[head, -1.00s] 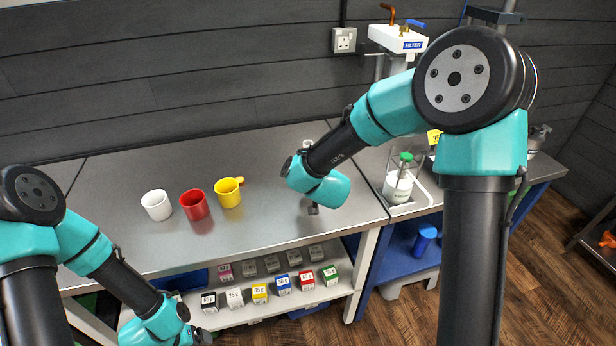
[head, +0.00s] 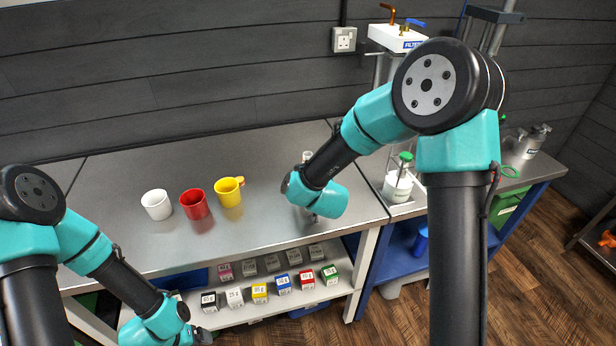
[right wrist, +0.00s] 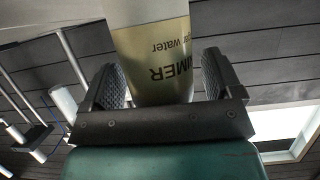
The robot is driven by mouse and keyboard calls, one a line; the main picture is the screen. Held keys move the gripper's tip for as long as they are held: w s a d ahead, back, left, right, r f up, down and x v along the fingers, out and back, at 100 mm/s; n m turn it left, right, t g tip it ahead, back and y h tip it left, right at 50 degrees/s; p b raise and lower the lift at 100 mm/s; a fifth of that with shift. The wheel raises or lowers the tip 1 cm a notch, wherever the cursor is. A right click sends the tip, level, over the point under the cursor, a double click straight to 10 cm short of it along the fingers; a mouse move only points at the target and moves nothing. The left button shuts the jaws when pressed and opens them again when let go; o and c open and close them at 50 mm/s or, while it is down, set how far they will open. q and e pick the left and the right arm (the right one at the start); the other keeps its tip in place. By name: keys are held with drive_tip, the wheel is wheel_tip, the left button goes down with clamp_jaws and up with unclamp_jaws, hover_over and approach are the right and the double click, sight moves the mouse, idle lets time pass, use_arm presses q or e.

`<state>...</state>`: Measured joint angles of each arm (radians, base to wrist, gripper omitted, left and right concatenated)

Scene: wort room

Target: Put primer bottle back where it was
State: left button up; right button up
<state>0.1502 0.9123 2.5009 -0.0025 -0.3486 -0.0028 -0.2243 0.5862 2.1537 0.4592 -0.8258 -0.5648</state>
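The primer bottle (right wrist: 158,60) is in the right wrist view, its label reading upside down. It stands between the two dark pads of my right gripper (right wrist: 165,85), which are close around it. In the head view, a small pale clear part of what looks like the bottle (head: 307,157) shows behind my right forearm, above the bench's right half. The hand hides the rest, and I cannot tell whether its base touches the bench. My left gripper (head: 200,337) is low at the bottom left, in front of the lower shelf; its fingers are too unclear to read.
White (head: 156,204), red (head: 194,204) and yellow (head: 228,192) cups stand on the steel bench (head: 265,230). Labelled boxes (head: 259,293) line the shelf below. A green-capped bottle (head: 397,185) stands under the filter unit (head: 400,38). A pump bottle (head: 536,141) is far right. The bench's back left is clear.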

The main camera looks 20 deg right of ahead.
drive_tip(key=shift+r, duration=0.2)
drive_tip(key=v, duration=1.2)
